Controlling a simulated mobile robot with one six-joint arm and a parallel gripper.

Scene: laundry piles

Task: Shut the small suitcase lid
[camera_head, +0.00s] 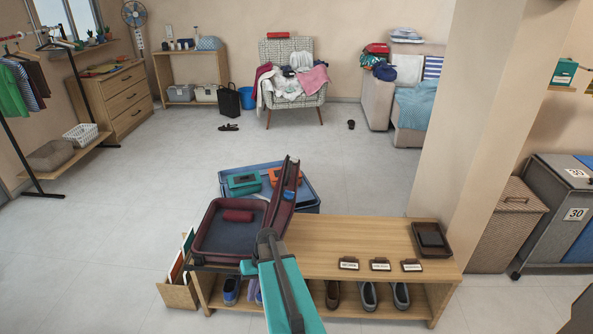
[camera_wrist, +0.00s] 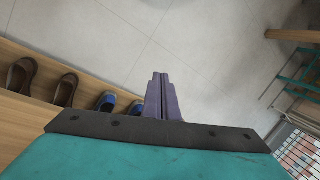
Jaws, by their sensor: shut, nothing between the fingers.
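The small suitcase (camera_head: 203,243) is dark red and stands open at the left end of the wooden bench. Its lid (camera_head: 285,195) stands up steeply on the right side of the base. A red folded item (camera_head: 237,216) lies inside. My gripper (camera_wrist: 160,76) shows purple-grey fingers, shut together and empty, in the wrist view. In the head view it (camera_head: 256,293) hangs in front of the bench, below the suitcase and apart from the lid. My teal arm hides part of the bench and the lower end of the lid.
The bench top (camera_head: 335,240) is bare right of the suitcase, up to several labels and a dark tray (camera_head: 449,248). Shoes (camera_head: 367,296) stand on its lower shelf. A blue case (camera_head: 307,207) lies open behind. A wall pillar (camera_head: 440,150) stands to the right.

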